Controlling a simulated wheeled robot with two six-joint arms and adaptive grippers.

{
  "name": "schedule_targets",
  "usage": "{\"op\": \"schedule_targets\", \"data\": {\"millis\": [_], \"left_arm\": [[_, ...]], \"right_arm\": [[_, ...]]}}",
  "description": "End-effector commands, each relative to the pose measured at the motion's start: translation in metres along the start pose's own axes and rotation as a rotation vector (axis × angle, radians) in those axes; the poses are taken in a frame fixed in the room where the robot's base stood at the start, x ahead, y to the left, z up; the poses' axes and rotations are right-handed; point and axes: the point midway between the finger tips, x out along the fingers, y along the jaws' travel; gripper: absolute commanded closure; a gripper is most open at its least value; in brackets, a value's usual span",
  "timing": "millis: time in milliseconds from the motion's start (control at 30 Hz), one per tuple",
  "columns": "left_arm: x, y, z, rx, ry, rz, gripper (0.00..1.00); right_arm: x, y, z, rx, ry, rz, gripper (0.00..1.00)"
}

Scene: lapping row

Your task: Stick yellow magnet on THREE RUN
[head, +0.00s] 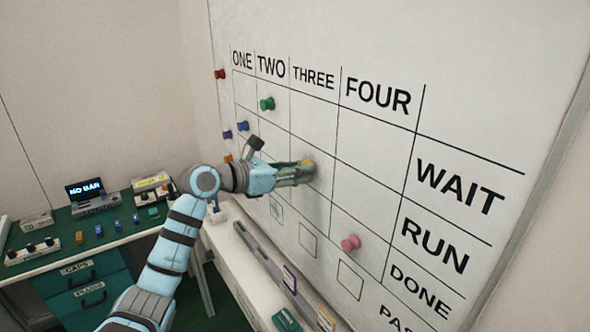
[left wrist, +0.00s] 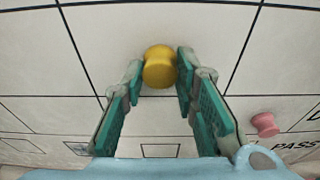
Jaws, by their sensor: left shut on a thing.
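The yellow magnet (head: 308,162) is between the fingertips of my left gripper (head: 306,170), at the whiteboard. In the left wrist view the yellow magnet (left wrist: 159,67) sits between the green-padded fingers of the left gripper (left wrist: 158,72), which are shut on it. It appears over the THREE column in the RUN row, inside one cell and above its lower line. I cannot tell whether it touches the board. The label RUN (head: 435,247) and the label THREE (head: 313,78) are readable. My right gripper is not in view.
A pink magnet (head: 350,243) is on the board in the FOUR column. A green magnet (head: 267,103) and a blue magnet (head: 243,126) are on the upper left. A ledge (head: 235,240) runs below the board. A green-topped desk (head: 110,215) with small items stands at left.

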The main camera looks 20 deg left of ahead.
Motion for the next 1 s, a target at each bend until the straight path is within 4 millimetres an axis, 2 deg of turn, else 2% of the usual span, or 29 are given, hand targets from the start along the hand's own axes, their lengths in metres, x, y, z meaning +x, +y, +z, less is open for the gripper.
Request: {"op": "schedule_targets", "data": {"millis": [267,300,400,433,767,867,1000], "left_arm": [[0.0,0.0,-0.001,0.0,0.001,0.001,0.99],[0.0,0.0,-0.001,0.0,0.001,0.001,0.69],[0.0,0.0,-0.001,0.0,0.001,0.001,0.53],[0.0,0.0,-0.001,0.0,0.001,0.001,0.5],[-0.004,0.001,-0.001,0.001,0.001,0.002,0.5],[-0.018,0.002,-0.001,0.002,0.002,0.005,0.5],[-0.057,0.002,-0.003,0.008,0.008,0.006,0.5]], "right_arm": [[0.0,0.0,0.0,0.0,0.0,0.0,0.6],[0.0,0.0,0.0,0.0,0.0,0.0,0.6],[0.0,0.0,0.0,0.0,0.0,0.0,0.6],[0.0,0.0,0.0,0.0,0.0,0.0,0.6],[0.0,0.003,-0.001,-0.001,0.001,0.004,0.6],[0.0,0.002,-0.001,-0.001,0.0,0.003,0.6],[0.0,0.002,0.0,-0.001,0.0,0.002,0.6]]}}
